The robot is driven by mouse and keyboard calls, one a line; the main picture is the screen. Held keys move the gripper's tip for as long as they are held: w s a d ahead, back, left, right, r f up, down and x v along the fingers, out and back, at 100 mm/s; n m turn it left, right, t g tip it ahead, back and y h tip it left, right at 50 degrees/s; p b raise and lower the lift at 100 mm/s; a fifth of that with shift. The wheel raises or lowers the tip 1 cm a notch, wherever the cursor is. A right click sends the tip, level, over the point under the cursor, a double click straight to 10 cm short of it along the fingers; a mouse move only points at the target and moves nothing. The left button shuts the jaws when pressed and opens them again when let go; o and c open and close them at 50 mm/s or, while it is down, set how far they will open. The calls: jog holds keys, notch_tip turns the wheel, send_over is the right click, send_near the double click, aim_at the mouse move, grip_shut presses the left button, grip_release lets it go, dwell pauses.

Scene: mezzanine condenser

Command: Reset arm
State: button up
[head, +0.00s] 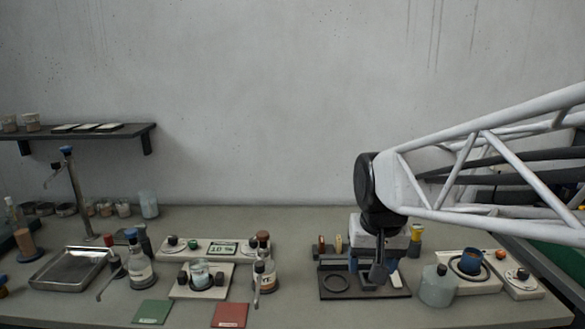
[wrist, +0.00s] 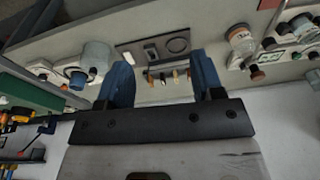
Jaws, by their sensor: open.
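My gripper (head: 374,265) hangs from the arm over the right half of the bench in the head view, above a black rack. In the wrist view my gripper (wrist: 161,72) shows two blue fingers spread wide apart with nothing held between them. The arm reaches in from the right edge. Its dark wrist link covers part of the gripper and of the rack in the head view.
The black rack (head: 336,294) has a ring-shaped opening. A grey-green jar (head: 438,288) and a white device (head: 474,284) stand to its right. A metal tray (head: 68,270) and glassware stand left.

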jog(key=s+d+f, duration=0.2)
jog(key=s, duration=0.5)
jog(key=s+d+f, duration=0.2)
jog(key=s, duration=0.5)
jog(key=shift+s+f+n+t, duration=0.2)
jog(key=shift+s+n+t, duration=0.1)
jog(key=shift+s, duration=0.05)
